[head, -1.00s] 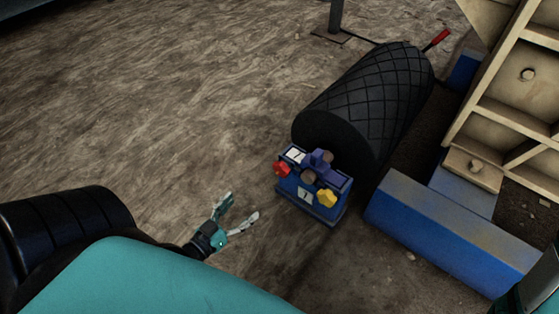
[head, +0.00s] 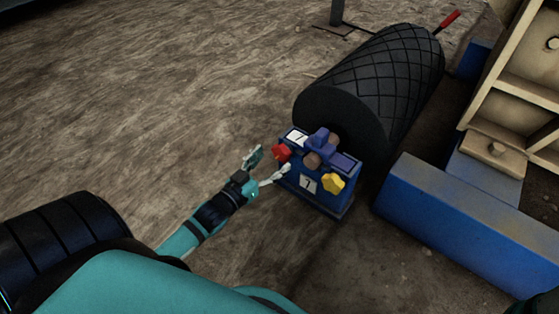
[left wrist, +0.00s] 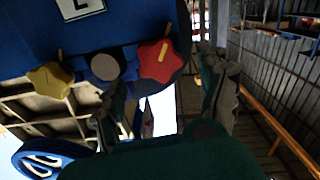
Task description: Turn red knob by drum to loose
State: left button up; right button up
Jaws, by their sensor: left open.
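The red knob (head: 281,153) sits on the left side of a blue housing (head: 313,200) at the near end of the black ribbed drum (head: 375,85). In the left wrist view the red knob (left wrist: 158,62) is star-shaped with a yellow bar on its face. My left gripper (head: 269,164) is open and empty, close to the red knob on its lower-left side. In the left wrist view the knob appears between and beyond the two fingers; I cannot see any contact. My right gripper does not show.
A yellow knob (head: 333,183) sits on the same housing, to the right. A blue beam (head: 450,225) and a beige ribbed frame (head: 525,100) stand to the right. A red-handled lever (head: 449,21) is behind the drum. Open dirt ground (head: 180,90) lies left.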

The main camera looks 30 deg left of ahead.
aim_at(279, 154)
pick_arm(q)
jog(key=w+b, duration=0.1)
jog(key=w, duration=0.1)
jog(key=shift+w+d+f, duration=0.1)
jog(key=shift+w, duration=0.3)
jog(key=shift+w+b, duration=0.35)
jog(key=shift+w, duration=0.3)
jog(key=shift+c, duration=0.4)
